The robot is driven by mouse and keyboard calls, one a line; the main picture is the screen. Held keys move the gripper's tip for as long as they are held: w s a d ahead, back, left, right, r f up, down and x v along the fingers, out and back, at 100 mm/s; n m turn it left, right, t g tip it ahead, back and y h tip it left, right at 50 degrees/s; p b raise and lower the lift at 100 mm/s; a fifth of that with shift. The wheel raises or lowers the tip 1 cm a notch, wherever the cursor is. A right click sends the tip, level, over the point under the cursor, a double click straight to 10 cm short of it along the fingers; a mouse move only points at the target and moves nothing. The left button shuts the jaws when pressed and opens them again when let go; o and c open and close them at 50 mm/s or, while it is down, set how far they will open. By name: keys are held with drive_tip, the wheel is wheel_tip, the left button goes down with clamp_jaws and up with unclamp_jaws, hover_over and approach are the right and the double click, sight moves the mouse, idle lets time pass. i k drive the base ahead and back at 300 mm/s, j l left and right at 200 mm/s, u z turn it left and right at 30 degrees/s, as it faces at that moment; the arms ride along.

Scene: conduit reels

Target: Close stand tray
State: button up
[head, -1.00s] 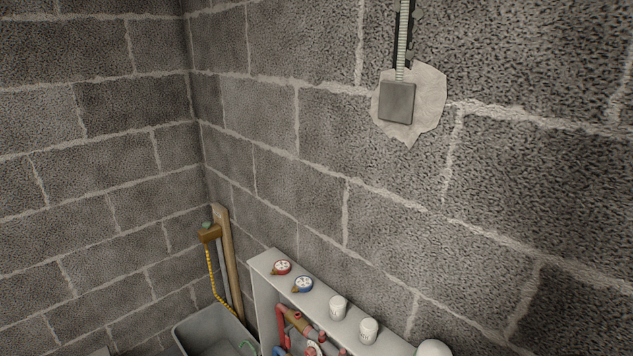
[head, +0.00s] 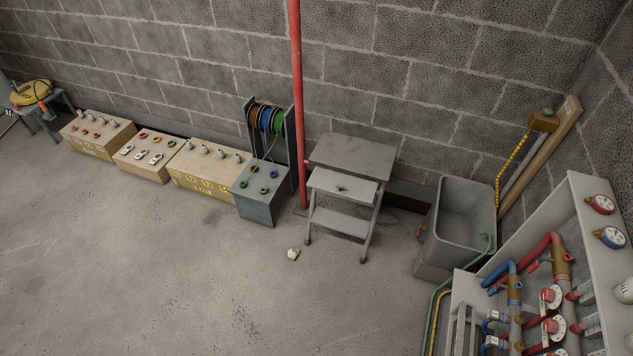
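The grey metal stand (head: 352,155) stands against the block wall, right of the red pipe. Its tray (head: 342,187) sits below the top plate and is pulled out toward the room, so its flat surface shows. A small dark item (head: 341,188) lies on or is fixed to the tray; I cannot tell which. A lower shelf (head: 338,222) is below the tray. My gripper is not in view.
A grey sink (head: 465,215) and a pipe manifold (head: 550,290) stand to the right. A reel rack (head: 268,120), a dark box (head: 262,200) and wooden boxes (head: 205,170) line the wall to the left. A small pale lump (head: 293,254) lies on otherwise open floor.

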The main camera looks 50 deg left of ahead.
sight(354, 188)
drive_tip(key=u, duration=1.65)
drive_tip(key=i+j, duration=0.1)
drive_tip(key=i, duration=1.95)
drive_tip(key=z, duration=0.05)
